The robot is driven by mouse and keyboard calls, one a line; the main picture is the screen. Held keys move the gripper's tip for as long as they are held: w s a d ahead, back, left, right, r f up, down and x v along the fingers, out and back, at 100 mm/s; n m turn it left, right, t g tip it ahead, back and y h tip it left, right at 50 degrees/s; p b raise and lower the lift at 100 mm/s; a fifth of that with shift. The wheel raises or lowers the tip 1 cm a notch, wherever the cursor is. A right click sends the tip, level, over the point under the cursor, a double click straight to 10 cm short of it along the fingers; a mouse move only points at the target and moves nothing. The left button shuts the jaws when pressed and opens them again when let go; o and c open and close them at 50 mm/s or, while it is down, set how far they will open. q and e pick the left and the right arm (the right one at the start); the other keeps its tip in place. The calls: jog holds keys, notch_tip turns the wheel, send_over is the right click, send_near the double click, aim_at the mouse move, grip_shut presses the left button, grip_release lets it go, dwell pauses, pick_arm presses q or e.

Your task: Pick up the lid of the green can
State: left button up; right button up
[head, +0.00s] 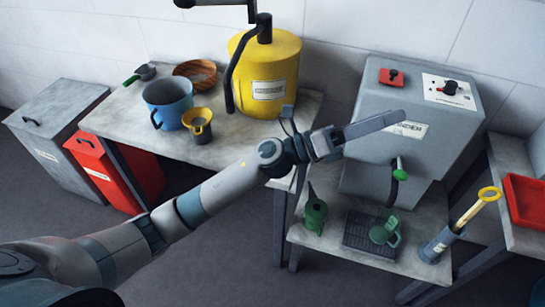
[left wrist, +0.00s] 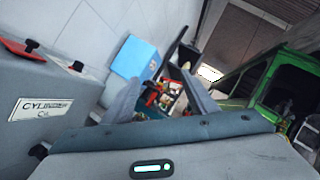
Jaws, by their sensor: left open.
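A small green can (head: 381,235) with a side handle stands on a dark drip grid on the lower stand in the head view. A lighter green piece (head: 392,222) at its top looks like its lid. Another green can (head: 315,214), with a spout, stands left of the grid. My left gripper (head: 374,126) is open, in front of the grey oil tank and well above both cans. In the left wrist view its two fingers (left wrist: 160,80) are spread apart with nothing held. The cans cannot be made out there. My right gripper is not in view.
The grey cylinder oil tank (head: 365,105) has a green-handled tap (head: 400,170) above the grid. A yellow can (head: 275,72) and a blue mug (head: 168,102) stand on the left table.

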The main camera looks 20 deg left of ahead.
pick_arm(q)
jog(key=s+d+f+m+g+y, duration=0.1)
jog(key=s+d+f+m+g, duration=0.15)
jog(key=m+g, duration=0.6)
jog(key=w+a+f+m+g+y, duration=0.25)
jog(key=a+f+m+y, duration=0.35)
jog(key=f+m+y, duration=0.35)
jog(key=w+a+r+m+t+y, duration=0.1)
jog(key=w+a+y, duration=0.3)
jog(key=a, duration=0.7)
jog(key=w+a+r+m+t+y, duration=0.1)
jog(key=w+a+y, duration=0.3)
jog(key=a, duration=0.7)
jog(key=shift+w+a+r+m+y, duration=0.3)
jog(key=shift+m+y, duration=0.1)
jog(key=shift+y, duration=0.75)
jog(key=shift+d, duration=0.1)
